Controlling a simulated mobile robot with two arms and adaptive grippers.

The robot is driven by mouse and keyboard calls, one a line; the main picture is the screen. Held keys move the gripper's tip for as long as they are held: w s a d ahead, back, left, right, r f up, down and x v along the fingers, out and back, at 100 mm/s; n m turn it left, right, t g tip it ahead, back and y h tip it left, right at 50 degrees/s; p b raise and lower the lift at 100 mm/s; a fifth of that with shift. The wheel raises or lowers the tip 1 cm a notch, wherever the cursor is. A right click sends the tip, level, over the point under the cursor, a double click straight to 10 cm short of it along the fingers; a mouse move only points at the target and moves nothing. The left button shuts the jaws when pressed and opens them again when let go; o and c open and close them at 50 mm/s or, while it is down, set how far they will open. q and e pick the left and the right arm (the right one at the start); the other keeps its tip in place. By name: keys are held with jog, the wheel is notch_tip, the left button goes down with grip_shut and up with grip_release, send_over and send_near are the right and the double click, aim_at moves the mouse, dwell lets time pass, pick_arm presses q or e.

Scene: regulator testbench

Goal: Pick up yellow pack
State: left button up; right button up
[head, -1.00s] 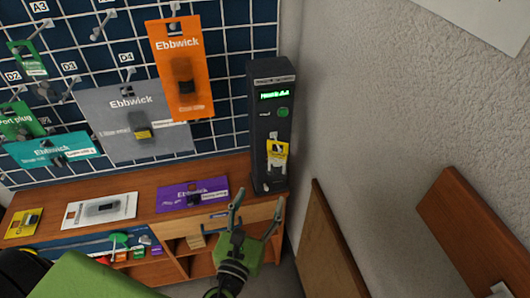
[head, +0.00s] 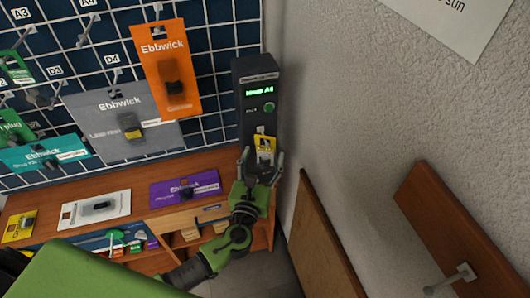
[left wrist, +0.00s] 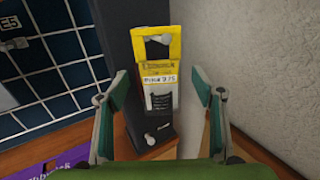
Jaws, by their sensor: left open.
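The yellow pack (head: 264,144) hangs on the front of a dark machine with a green display. In the left wrist view the pack (left wrist: 157,50) is upright, with a hole at its top and a white printed label below. My left gripper (head: 262,158) is open just in front of and below the pack in the head view. In the left wrist view its two fingers (left wrist: 164,92) stand apart, one on each side of the pack's lower part, with no visible contact. The right gripper is not in view.
The dark machine (head: 254,84) stands in the corner against the white wall (head: 350,110). An orange pack (head: 165,60) and a grey pack (head: 100,108) hang on the pegboard to its left. A purple pack (head: 172,189) lies on the wooden bench (head: 135,195). Wooden boards (head: 325,240) lean at the right.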

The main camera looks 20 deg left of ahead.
pick_arm(q)
jog(key=shift+w, duration=0.65)
jog(key=c, duration=1.3)
jog(key=shift+r, duration=0.1)
